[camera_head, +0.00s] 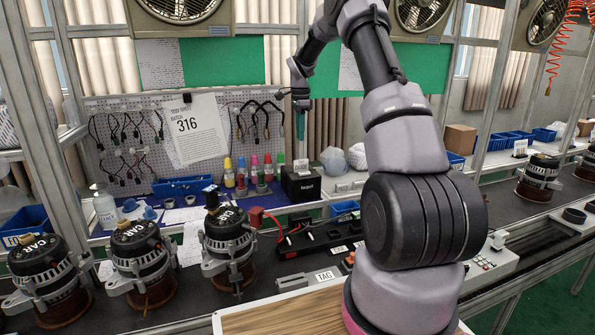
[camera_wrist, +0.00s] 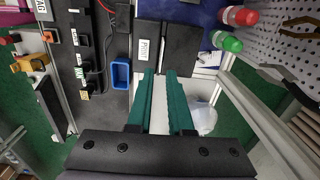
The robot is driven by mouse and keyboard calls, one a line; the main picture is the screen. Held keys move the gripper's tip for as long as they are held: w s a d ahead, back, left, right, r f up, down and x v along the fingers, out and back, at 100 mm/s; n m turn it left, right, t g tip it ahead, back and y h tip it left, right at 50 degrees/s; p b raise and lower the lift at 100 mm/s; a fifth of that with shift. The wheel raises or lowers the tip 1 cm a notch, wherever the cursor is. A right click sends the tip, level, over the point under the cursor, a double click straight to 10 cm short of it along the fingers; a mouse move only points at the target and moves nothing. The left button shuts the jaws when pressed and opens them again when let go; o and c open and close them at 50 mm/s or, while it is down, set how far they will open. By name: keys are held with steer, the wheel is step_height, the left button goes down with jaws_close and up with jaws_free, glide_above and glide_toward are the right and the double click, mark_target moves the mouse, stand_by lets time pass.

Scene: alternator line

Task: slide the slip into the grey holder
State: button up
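My gripper (camera_head: 300,132) points down above a black printer-like box (camera_head: 301,185) on the back bench. A small white slip (camera_head: 301,165) stands at the top of that box, just below the fingertips and seemingly apart from them. In the wrist view my gripper (camera_wrist: 161,75) shows two teal fingers with a gap between them, so it is open. White shows through the gap; it looks like the surface behind, with no clear slip held. The black box (camera_wrist: 174,45) lies beyond the fingertips. I cannot make out a grey holder with certainty.
Alternators (camera_head: 140,262) stand on the dark conveyor at left, others at right. Coloured bottles (camera_head: 241,172) stand left of the box; a clear bag (camera_head: 334,161) is to its right. A pegboard (camera_head: 120,140) with cables and a batch sheet (camera_head: 194,130) is behind. A TAG label (camera_head: 325,275) lies in front.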

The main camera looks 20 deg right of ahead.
mark_target(301, 162)
steer(key=f, duration=1.2)
steer(key=shift+w+d, duration=0.3)
steer(key=shift+d, duration=0.05)
jaws_close()
